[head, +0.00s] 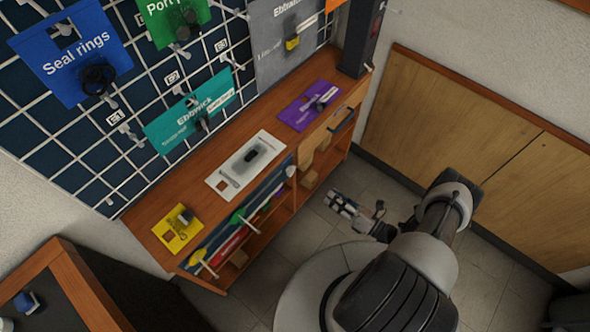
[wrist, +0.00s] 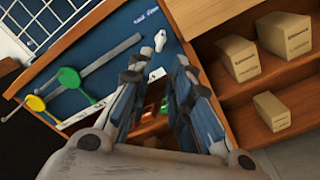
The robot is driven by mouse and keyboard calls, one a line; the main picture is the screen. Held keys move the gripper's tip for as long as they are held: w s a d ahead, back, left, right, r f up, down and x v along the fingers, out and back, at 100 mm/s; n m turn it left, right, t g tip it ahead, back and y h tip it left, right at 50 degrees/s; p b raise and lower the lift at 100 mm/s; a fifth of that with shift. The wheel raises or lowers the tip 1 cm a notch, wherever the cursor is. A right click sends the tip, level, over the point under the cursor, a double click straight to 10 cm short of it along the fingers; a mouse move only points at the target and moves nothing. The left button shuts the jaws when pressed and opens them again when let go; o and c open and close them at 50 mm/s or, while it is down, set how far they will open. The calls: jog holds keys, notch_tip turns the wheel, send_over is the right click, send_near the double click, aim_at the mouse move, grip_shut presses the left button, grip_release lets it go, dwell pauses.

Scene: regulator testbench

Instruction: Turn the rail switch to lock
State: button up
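My gripper (wrist: 160,72) is open and empty in the wrist view, its two fingers apart in front of the bench's blue front panel (wrist: 110,30). In the head view my gripper (head: 342,204) is right of the bench front, apart from it. The panel carries a long grey bar (wrist: 97,65), a yellow round handle (wrist: 35,103), a green round handle (wrist: 68,78) and a small white knob-like piece (wrist: 160,40). The white piece also shows in the head view (head: 290,171). I cannot tell which of these is the rail switch; no lock mark is readable.
Open shelves with cardboard boxes (wrist: 284,33) lie right of the panel. The wooden bench top (head: 210,215) holds a yellow card (head: 178,232), a white plate (head: 228,180) and a purple card (head: 300,112). A pegboard stands behind. Floor (head: 325,235) is clear between bench and my base.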

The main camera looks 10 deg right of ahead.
jog(key=b, duration=0.3)
send_near(294, 171)
jog(key=x, duration=0.9)
jog(key=shift+w+f, duration=0.15)
jog(key=shift+w, duration=0.05)
jog(key=shift+c, duration=0.6)
grip_shut()
